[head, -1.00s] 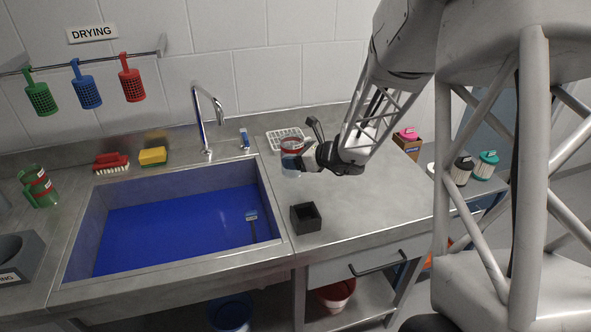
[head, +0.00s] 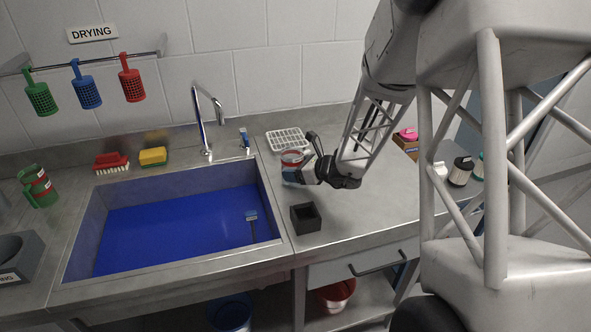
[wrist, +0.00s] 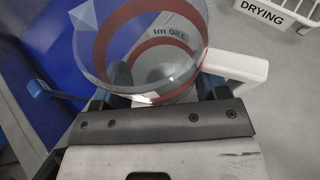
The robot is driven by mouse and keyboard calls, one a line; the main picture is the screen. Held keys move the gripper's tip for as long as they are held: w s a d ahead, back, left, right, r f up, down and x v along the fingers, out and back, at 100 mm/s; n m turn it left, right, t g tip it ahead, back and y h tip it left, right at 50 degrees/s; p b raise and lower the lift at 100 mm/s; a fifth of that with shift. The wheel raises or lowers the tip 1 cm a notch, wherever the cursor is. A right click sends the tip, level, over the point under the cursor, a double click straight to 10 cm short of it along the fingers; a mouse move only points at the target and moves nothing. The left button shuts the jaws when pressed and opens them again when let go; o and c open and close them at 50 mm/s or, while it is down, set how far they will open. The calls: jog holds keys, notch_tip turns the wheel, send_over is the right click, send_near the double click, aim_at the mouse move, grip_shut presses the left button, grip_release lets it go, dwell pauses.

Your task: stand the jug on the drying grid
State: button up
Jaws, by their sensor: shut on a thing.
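The jug (head: 292,157) is clear, with red bands and a pale handle (wrist: 238,70). My gripper (head: 299,176) is shut on it. In the wrist view the jug (wrist: 145,45) fills the space between and above the jaws (wrist: 163,97), which hide its near lower part. The drying grid (head: 289,139) is a white wire rack at the back of the worktop, just behind the jug in the head view. Its corner and DRYING label (wrist: 267,12) show at the upper right in the wrist view. Whether the jug touches the worktop is unclear.
The blue-floored sink (head: 160,228) lies left of the jug. A tap (head: 206,125) stands behind it. A small black open box (head: 305,218) sits on the worktop in front. The worktop right of the box (head: 365,215) is clear.

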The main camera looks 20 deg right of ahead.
jog(key=shift+f, duration=0.1)
jog(key=o, duration=1)
jog(key=shift+v, duration=3.9)
jog(key=shift+d+f, duration=0.1)
